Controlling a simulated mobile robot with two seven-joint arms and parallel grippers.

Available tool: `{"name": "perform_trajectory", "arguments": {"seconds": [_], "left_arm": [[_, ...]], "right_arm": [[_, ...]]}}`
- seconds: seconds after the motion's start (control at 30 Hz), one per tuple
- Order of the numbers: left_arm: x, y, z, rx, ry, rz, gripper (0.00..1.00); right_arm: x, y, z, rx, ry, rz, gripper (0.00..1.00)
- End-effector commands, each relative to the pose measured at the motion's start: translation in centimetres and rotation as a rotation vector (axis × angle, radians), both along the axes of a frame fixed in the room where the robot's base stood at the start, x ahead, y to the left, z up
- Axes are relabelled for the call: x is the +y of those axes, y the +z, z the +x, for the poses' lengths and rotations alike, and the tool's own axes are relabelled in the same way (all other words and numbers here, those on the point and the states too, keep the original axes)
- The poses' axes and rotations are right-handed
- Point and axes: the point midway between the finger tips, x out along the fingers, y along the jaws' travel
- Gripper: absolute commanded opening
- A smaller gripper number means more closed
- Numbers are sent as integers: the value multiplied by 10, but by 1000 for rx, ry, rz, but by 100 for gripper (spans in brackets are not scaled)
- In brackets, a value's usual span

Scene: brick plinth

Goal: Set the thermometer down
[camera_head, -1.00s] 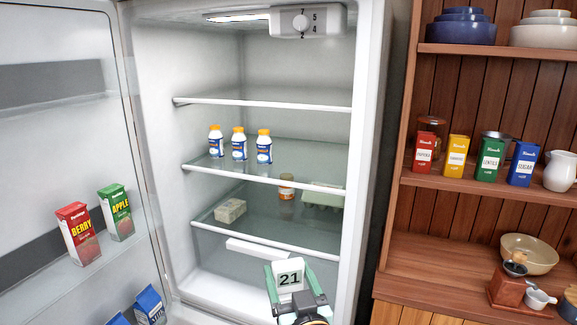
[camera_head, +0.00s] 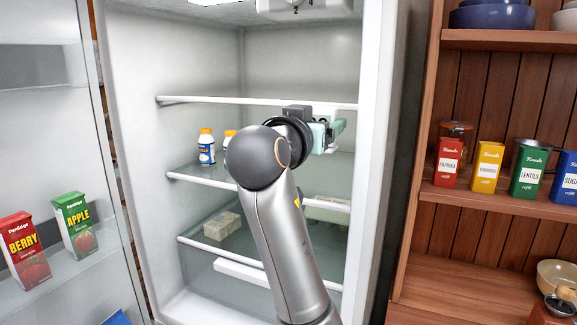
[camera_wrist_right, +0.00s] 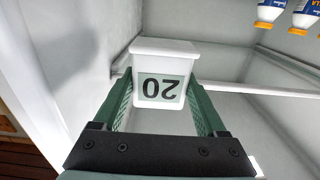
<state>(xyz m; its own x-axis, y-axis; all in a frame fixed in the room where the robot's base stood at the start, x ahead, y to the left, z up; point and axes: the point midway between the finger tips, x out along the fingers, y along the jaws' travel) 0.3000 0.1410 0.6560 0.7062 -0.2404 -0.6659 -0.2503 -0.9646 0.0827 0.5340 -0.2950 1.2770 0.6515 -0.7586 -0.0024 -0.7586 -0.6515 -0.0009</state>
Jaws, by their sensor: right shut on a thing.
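In the head view this gripper is inside the open fridge at the right, above the level of the middle shelf (camera_head: 190,177). There my arm and gripper hide most of the thermometer. Whether it touches a shelf cannot be told. My left gripper is not in view.
White bottles with orange caps (camera_head: 206,147) stand on the middle shelf's left, partly behind my arm. A small carton (camera_head: 222,225) and an egg box (camera_head: 327,209) are on the shelf below. The top shelf (camera_head: 220,99) looks empty. The fridge's right wall (camera_head: 379,150) is close to my gripper.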

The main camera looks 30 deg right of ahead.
Motion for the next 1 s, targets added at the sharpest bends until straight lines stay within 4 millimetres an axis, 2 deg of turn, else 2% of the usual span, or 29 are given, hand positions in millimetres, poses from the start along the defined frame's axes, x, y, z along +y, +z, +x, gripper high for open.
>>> {"name": "perform_trajectory", "arguments": {"seconds": [0.13, 0.27, 0.3, 0.33, 0.37, 0.47, 0.5, 0.7, 1.0], "left_arm": [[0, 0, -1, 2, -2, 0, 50], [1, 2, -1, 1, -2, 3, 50], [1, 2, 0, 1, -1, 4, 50], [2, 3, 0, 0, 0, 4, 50], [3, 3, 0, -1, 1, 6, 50], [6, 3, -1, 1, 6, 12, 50], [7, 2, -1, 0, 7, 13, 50], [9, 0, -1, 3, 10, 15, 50], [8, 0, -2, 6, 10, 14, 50]], "right_arm": [[-8, 0, 6, 5, -8, -3, 19], [-29, -12, 27, 6, -10, -4, 19], [-36, -17, 34, 7, -11, -4, 10], [-41, -21, 39, 7, -11, -4, 10], [-46, -24, 45, 7, -10, -4, 0], [-64, -35, 63, 7, -10, -3, 0], [-69, -44, 68, 7, -9, -4, 0], [-86, -76, 87, 3, -6, -3, 0], [-96, -94, 98, 2, -4, -3, 0]]}}
